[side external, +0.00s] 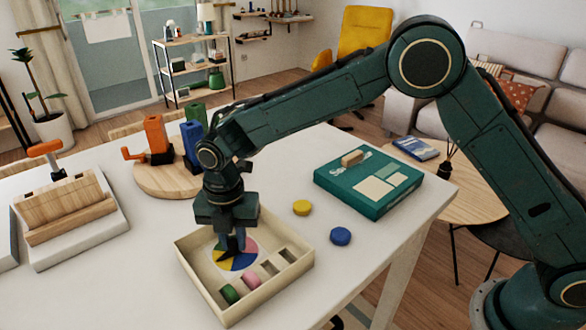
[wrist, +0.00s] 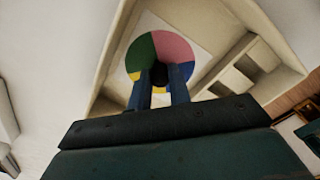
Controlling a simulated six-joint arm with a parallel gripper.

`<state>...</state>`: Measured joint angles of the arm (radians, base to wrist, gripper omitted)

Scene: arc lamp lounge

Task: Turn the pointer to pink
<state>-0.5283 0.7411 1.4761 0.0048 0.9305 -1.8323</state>
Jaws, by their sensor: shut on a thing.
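A round disc (side external: 247,247) with pink, yellow, blue and green sectors lies in a cream tray (side external: 222,308). In the wrist view the disc (wrist: 143,50) shows green at upper left, pink at upper right, and slivers of yellow and blue lower down. My gripper (side external: 234,248) points down over the disc's middle. In the wrist view its fingers (wrist: 161,76) are shut on a dark piece (wrist: 160,76) at the centre, which looks like the pointer. The fingers hide most of it, so I cannot tell which colour it points to.
The tray's slots hold a green piece (side external: 230,294) and a pink piece (side external: 251,280); other slots are empty. Yellow (side external: 302,208) and blue (side external: 340,236) discs lie right of the tray. A teal box (side external: 368,185) and a wooden round stand (side external: 166,180) are behind.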

